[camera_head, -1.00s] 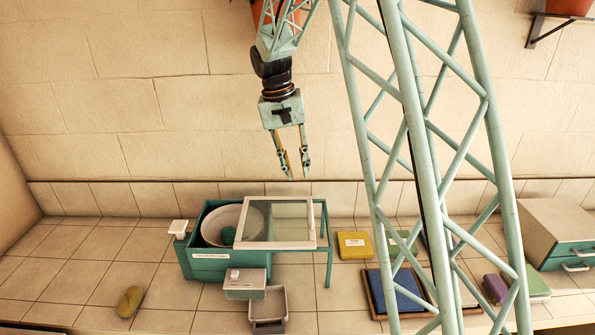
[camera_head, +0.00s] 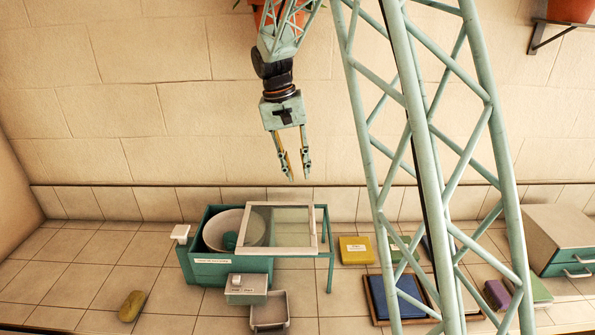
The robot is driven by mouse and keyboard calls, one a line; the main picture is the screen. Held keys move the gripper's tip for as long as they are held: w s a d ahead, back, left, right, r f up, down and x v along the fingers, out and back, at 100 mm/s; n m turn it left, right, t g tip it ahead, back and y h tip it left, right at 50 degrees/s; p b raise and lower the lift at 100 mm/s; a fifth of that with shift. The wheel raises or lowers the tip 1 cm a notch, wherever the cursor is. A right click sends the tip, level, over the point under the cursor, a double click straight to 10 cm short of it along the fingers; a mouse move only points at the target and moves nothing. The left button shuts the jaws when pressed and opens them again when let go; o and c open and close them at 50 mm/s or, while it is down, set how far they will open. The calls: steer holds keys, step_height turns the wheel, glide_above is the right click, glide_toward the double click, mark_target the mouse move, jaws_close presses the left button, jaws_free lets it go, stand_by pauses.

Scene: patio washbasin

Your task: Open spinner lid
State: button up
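The spinner is a teal box (camera_head: 226,270) on the tiled counter with a pale round bowl (camera_head: 215,229) inside. Its lid (camera_head: 280,249), a white-framed clear panel, lies flat over the right part of the box and out over teal legs to the right. The left part of the bowl is uncovered; the rest shows through the panel. My gripper (camera_head: 295,178) hangs pointing down above the lid, against the wall, apart from everything. Its two fingers are spread with nothing between them.
A small teal-and-white box (camera_head: 247,289) and an open grey tray (camera_head: 269,311) stand in front of the spinner. A white knob (camera_head: 180,233) is at its left. A yellow block (camera_head: 354,250) and a blue panel (camera_head: 399,297) lie to the right. A yellow-green sponge (camera_head: 131,306) lies front left.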

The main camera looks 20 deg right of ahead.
steer(key=shift+r, duration=0.15)
step_height(320, 180, up, 12)
steer(key=a, duration=0.2)
steer(key=shift+w+f, duration=0.25)
steer(key=shift+w, duration=0.15)
steer(key=shift+a, duration=0.1)
stand_by(0.4)
steer(key=b, duration=0.7)
glide_above(313, 217)
steer(key=w+a, duration=0.1)
steer(key=a, duration=0.2)
step_height(313, 217, down, 14)
steer(key=shift+w, duration=0.2)
steer(key=shift+r, duration=0.1)
steer(key=shift+s+d+f+b, duration=0.15)
steer(key=shift+d+f, duration=0.3)
steer(key=shift+f, duration=1.8)
steer(key=shift+s+d+f+b, duration=0.15)
steer(key=shift+d+f, duration=0.25)
steer(key=shift+f, duration=1.9)
steer(key=shift+s+d+f, duration=0.2)
steer(key=shift+d+f, duration=0.25)
steer(key=shift+f, duration=1.8)
